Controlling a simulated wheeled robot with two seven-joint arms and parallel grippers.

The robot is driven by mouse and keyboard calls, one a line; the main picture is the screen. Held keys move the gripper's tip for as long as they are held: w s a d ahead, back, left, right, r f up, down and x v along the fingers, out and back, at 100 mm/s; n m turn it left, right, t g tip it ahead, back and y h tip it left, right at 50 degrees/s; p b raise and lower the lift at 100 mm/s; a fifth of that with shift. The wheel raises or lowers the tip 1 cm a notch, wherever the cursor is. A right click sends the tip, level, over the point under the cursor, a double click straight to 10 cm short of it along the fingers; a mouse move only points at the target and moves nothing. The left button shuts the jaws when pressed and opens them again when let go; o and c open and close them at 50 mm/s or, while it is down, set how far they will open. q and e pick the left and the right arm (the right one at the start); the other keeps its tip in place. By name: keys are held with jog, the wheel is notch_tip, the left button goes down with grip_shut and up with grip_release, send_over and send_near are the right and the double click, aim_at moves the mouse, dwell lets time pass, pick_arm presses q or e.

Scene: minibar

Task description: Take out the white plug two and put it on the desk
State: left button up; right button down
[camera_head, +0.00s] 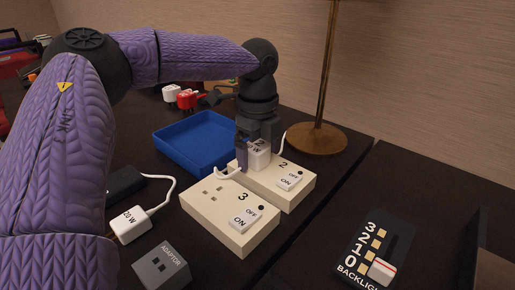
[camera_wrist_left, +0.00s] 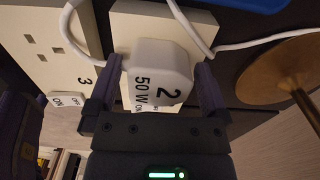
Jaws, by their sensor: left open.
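The white plug two (camera_head: 260,157), marked "2", sits on the cream socket block 2 (camera_head: 302,194) in the head view. In the left wrist view the plug (camera_wrist_left: 158,68) shows "2" and "50 W", with a white cable beside it. My left gripper (camera_head: 257,147) is above the block, pointing down at the plug. The wrist view shows its two fingers (camera_wrist_left: 158,75) open, one on each side of the plug. Whether they touch it I cannot tell. The dark desk (camera_head: 330,165) lies around the blocks. My right gripper is not in view.
Socket block 3 (camera_head: 212,218) stands beside block 2, its socket empty. A blue tray (camera_head: 178,157) lies behind. A 20 W plug (camera_head: 130,224) and a grey adaptor (camera_head: 161,269) lie at front left. A lamp stand (camera_head: 318,140) rises behind right; a backlight panel (camera_head: 372,252) is at right.

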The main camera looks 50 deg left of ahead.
pick_arm(q)
jog(key=shift+s, duration=0.1)
dwell(0.5)
dwell(0.4)
jog(key=shift+p, duration=0.5)
jog(key=c, duration=0.4)
grip_shut()
jog(key=shift+r, duration=0.1)
